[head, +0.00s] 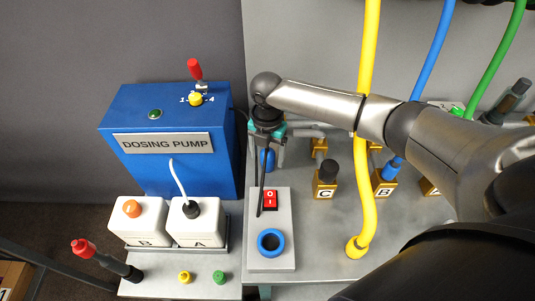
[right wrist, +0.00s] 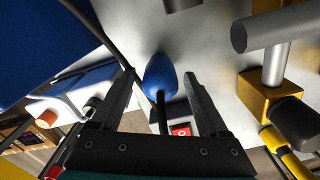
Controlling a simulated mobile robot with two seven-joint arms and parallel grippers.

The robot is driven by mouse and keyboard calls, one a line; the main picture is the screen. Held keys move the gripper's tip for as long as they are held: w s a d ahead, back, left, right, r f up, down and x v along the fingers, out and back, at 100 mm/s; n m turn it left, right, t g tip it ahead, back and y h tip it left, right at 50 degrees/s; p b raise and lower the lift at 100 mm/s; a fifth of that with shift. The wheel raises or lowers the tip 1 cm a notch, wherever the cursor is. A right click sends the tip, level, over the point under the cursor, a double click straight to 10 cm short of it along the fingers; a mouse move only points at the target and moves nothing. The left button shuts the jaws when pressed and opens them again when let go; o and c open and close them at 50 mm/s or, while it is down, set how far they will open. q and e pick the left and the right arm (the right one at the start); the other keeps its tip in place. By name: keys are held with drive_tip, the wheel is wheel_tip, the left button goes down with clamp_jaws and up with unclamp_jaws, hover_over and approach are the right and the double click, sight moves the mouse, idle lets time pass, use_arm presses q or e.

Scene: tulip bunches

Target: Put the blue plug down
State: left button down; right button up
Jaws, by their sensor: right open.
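The blue plug (head: 267,159) shows just below my right gripper (head: 268,150) in the head view, behind the grey switch box. In the right wrist view the blue plug (right wrist: 160,76) is rounded, with a dark cable or stem, and lies between the two spread fingertips of the gripper (right wrist: 160,78). A gap shows on each side of it, so the open fingers do not clasp it. I cannot tell whether its far end touches the bench. My left gripper is out of view.
The grey switch box (head: 284,210) carries a red switch (head: 270,200) and a blue ring (head: 270,242). The blue dosing pump (head: 165,170) and white canisters (head: 140,218) stand left. Brass blocks (head: 325,187) and a yellow hose (head: 370,60) are right.

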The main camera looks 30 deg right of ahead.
wheel_tip(320, 180, up, 12)
drive_tip(key=p, duration=0.1)
idle(0.7)
